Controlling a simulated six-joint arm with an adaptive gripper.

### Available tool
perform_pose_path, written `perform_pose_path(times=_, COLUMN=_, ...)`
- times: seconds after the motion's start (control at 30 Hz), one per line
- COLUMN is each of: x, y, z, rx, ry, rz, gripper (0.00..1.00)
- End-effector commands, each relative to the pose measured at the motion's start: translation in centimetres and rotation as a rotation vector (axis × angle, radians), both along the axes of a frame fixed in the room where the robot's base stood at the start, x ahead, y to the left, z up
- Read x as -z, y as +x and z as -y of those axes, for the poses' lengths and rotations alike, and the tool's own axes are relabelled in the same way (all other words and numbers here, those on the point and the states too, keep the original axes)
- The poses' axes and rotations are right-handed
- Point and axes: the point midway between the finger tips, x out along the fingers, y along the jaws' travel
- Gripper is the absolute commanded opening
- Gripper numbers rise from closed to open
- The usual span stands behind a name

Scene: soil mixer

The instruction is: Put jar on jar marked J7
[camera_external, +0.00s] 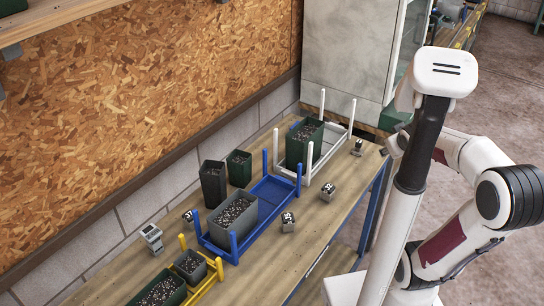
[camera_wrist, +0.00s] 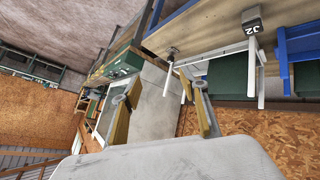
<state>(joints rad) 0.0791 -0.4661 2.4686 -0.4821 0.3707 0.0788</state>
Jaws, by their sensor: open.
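In the external view several soil-filled jars stand on the bench: a large dark green jar (camera_external: 305,146) in a white frame, a small green jar (camera_external: 239,168), a tall black jar (camera_external: 213,184), a grey jar (camera_external: 233,218) in a blue frame, a small grey jar (camera_external: 190,266) and a green jar (camera_external: 160,292) by a yellow frame. Small marker blocks (camera_external: 288,221) stand near them; I cannot make out a J7. The wrist view shows a block that seems to read J2 (camera_wrist: 252,22). My gripper (camera_wrist: 166,108) is open and empty, away from the jars.
The blue frame (camera_external: 276,189) has a bare part beside the grey jar. The white frame (camera_external: 340,128) has upright posts. A small grey device (camera_external: 152,238) sits near the wall. The bench front (camera_external: 330,225) has clear wood. A pale cabinet (camera_external: 350,45) stands behind.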

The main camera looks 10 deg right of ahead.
Motion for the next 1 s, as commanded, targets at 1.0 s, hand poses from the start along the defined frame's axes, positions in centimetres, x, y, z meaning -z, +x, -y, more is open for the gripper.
perform_pose_path(times=1.0, x=2.4, y=-14.1, z=-7.4, rx=0.120, ry=0.371, rz=-0.266, gripper=0.47)
